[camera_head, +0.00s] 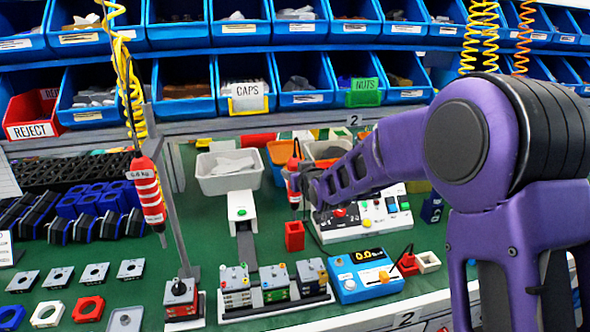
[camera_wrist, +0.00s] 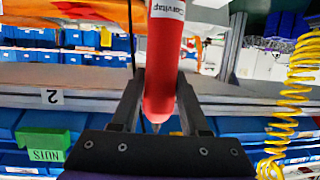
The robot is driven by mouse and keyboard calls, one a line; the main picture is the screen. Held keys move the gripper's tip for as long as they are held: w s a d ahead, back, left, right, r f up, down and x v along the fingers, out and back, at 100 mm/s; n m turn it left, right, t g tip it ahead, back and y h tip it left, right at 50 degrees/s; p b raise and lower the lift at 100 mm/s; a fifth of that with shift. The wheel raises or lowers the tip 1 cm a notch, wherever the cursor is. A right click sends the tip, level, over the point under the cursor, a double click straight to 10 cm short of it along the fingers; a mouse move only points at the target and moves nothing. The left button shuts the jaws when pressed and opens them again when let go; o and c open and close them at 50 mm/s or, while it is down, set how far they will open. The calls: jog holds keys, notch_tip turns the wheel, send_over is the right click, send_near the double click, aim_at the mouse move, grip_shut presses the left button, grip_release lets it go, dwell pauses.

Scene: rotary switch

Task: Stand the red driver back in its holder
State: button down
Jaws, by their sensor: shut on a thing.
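The red driver (camera_wrist: 163,55) stands between the two fingers of my gripper (camera_wrist: 160,80) in the wrist view, with a white label on its body and a narrow metal end nearest the palm. In the head view the red driver (camera_head: 294,184) shows as a roughly upright red piece at my gripper (camera_head: 306,186), partly covered by it. My gripper is shut on it, above the bench. A small open-topped red holder (camera_head: 294,237) stands on the green mat below the driver, apart from it. I cannot see into its bottom.
Another red driver (camera_head: 150,192) hangs from a yellow coil at the left. A white sloped device (camera_head: 241,208) stands left of the red holder, a button panel (camera_head: 370,218) right of it, and a blue meter (camera_head: 362,275) in front. Blue bins (camera_head: 180,107) line the back.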

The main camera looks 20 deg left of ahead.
aim_at(296, 204)
notch_tip(296, 204, down, 7)
jog(key=b, duration=0.3)
jog(key=shift+b, duration=0.4)
jog(key=shift+f, duration=1.2)
jog(key=shift+c, duration=1.6)
grip_release()
jog(key=shift+f, duration=0.1)
jog(key=shift+s+d, duration=0.1)
jog(key=v, duration=1.7)
jog(key=shift+p, duration=0.4)
